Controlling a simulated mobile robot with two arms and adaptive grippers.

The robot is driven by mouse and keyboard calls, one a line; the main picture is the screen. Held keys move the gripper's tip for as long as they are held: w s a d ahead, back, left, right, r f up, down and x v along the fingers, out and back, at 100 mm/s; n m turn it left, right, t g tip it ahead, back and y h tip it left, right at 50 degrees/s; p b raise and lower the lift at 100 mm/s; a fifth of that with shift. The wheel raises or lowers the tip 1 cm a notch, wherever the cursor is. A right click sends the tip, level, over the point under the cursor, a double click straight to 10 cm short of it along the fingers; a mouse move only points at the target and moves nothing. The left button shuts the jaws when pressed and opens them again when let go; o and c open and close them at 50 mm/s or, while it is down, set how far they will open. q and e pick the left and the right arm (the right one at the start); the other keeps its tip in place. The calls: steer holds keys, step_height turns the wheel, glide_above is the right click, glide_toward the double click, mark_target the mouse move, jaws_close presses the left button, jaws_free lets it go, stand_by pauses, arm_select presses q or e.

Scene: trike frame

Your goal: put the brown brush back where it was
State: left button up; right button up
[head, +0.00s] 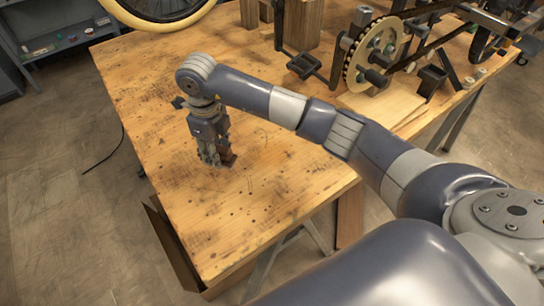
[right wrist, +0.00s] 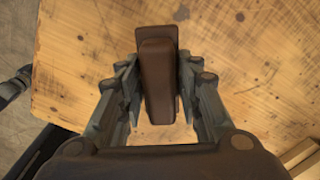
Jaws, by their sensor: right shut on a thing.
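The brown brush (right wrist: 157,80) is between the two fingers of my right gripper (right wrist: 158,88) in the right wrist view, with its long side running up and down the picture. In the head view my right gripper (head: 215,161) points down at the wooden workbench (head: 270,185), near its left side. The gripper is shut on the brush, and only a small brown part of the brush (head: 228,156) shows beside the fingers. The brush is at or just above the bench top; I cannot tell whether it touches. My left gripper is not in view.
A trike frame with a toothed chainring (head: 362,60) and a pedal (head: 303,66) stands at the back right of the bench. A wheel (head: 160,12) is at the back left. A shelf (head: 55,40) stands beyond. The bench around my gripper is clear.

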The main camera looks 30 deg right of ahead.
steer(key=shift+w+a+m, duration=0.25)
steer(key=shift+a+m, duration=0.05)
steer(key=shift+m, duration=0.4)
steer(key=shift+d, duration=0.1)
steer(key=shift+m, duration=0.3)
steer(key=d+p, duration=0.1)
steer(key=d, duration=0.4)
steer(key=s+d+p, duration=0.1)
steer(key=d, duration=0.4)
steer(key=s+d+f+p, duration=0.1)
steer(key=d, duration=0.3)
steer(key=shift+d+f+p, duration=0.1)
steer(key=shift+d+p, duration=0.2)
steer(key=shift+d, duration=0.1)
steer(key=f, duration=0.1)
steer(key=d+f+p, duration=0.1)
steer(key=f, duration=0.1)
steer(key=shift+f, duration=0.3)
steer(key=shift+a, duration=0.1)
steer(key=shift+f, duration=0.1)
steer(key=shift+f, duration=0.15)
steer(key=o, duration=1)
